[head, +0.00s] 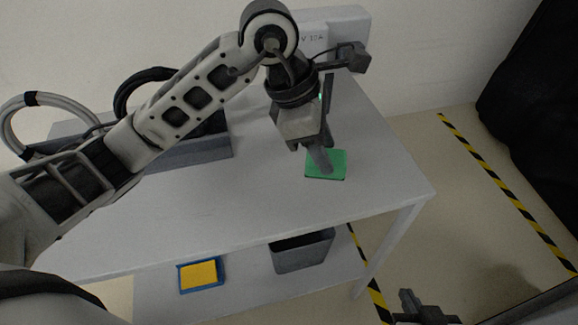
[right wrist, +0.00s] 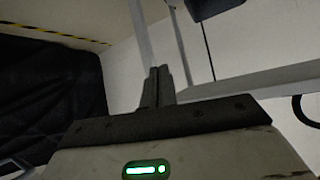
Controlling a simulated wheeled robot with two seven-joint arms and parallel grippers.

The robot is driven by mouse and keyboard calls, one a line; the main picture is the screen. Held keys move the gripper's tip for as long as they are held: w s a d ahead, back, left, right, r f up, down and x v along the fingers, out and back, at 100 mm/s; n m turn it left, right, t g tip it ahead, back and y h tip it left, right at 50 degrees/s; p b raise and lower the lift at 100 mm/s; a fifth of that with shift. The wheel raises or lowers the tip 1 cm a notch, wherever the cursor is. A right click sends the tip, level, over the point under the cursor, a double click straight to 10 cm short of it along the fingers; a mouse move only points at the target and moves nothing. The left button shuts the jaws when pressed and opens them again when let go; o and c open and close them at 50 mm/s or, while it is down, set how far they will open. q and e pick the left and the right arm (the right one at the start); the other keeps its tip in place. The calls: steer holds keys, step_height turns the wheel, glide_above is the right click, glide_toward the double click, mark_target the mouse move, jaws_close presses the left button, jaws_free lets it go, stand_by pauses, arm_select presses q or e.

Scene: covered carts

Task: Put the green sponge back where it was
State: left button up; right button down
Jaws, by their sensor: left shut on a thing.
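The green sponge (head: 338,171) is at the right part of the upper top of the white cart (head: 250,205). My left gripper (head: 325,160) points down onto it and is shut on it; the fingers hide part of the sponge. The sponge lies flat at the surface, and I cannot tell whether it touches it or is just above. My right gripper (head: 422,308) is at the bottom right of the head view, away from the cart top. In the right wrist view its fingers (right wrist: 158,86) are together with nothing visible between them.
A grey bin (head: 205,150) with cables stands at the cart's left, behind my left arm. A white box (head: 340,30) is at the back. The lower shelf holds a blue tray with a yellow piece (head: 200,274) and a dark grey bin (head: 303,254). The top's front is clear.

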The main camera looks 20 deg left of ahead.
arm_select(q)
steer(key=a+f, duration=0.5)
steer(key=shift+w+f, duration=0.25)
steer(key=shift+w, duration=0.15)
steer(key=f, duration=0.2)
steer(key=a+f+p, duration=0.1)
steer(key=shift+f, duration=0.5)
steer(key=o, duration=1)
steer(key=shift+c, duration=0.2)
steer(key=shift+d, duration=0.1)
arm_select(e)
steer(key=shift+s+d+r, duration=0.1)
steer(key=shift+d, duration=0.05)
arm_select(q)
steer(key=shift+w, duration=0.1)
steer(key=b+v, duration=0.1)
steer(key=v, duration=1.1)
arm_select(e)
steer(key=shift+s+f, duration=0.1)
steer(key=shift+f, duration=0.2)
